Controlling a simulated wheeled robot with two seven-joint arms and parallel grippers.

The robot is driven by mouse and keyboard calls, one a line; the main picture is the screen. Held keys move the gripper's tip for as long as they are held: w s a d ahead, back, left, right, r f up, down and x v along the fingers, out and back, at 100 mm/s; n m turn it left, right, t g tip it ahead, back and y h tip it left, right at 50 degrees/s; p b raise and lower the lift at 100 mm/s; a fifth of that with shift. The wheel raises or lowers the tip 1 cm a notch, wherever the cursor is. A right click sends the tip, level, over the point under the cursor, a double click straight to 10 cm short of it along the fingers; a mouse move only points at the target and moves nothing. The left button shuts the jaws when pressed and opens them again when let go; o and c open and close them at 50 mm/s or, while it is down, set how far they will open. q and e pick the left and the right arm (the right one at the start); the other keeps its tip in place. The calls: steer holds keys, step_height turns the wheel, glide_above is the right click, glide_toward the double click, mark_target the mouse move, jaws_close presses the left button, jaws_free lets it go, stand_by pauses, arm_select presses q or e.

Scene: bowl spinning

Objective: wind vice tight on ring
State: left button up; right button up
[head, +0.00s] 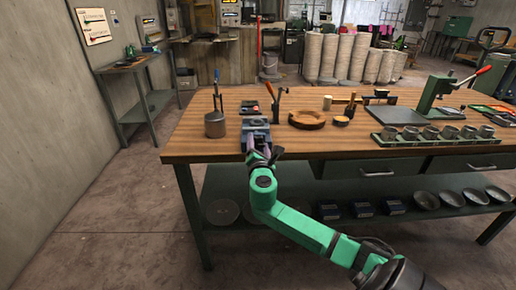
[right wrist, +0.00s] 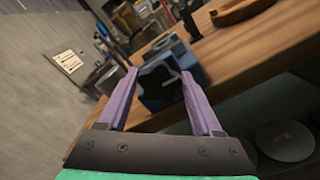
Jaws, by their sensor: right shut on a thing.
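The blue-grey vice (head: 256,134) stands at the front edge of the wooden workbench, left of its middle. It also shows in the right wrist view (right wrist: 152,92), with a dark part facing me between my fingers. My right gripper (head: 257,153) is at the front of the vice. Its two purple fingers (right wrist: 160,85) are spread and shut on a part of the vice, one on each side; the exact contact is hard to see. I cannot make out a ring in the vice jaws. My left gripper is not in view.
The workbench (head: 190,146) holds a grey pot (head: 215,124) left of the vice and a round wooden piece (head: 307,119) to the right. A green press (head: 432,95) and a row of metal cups stand further right. Bowls lie on the lower shelf.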

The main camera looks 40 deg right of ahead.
steer(key=m+b, duration=0.1)
steer(key=m, duration=0.1)
steer(key=m+b, duration=0.1)
steer(key=m, duration=0.1)
steer(key=m+b, duration=0.1)
steer(key=m, duration=0.1)
steer(key=shift+f, duration=0.35)
steer(key=m+b, duration=0.3)
steer(key=m, duration=0.3)
steer(key=shift+f+m, duration=0.15)
steer(key=shift+m, duration=0.25)
steer(key=m+b, duration=0.2)
steer(key=m, duration=0.4)
steer(key=shift+f+b, duration=0.15)
steer(key=shift+b, duration=0.25)
steer(key=m+b, duration=0.1)
steer(key=m, duration=0.5)
steer(key=shift+a+b, duration=0.1)
steer(key=shift+b, duration=0.2)
steer(key=o, duration=1.4)
steer(key=shift+w, duration=0.1)
steer(key=shift+c, duration=0.2)
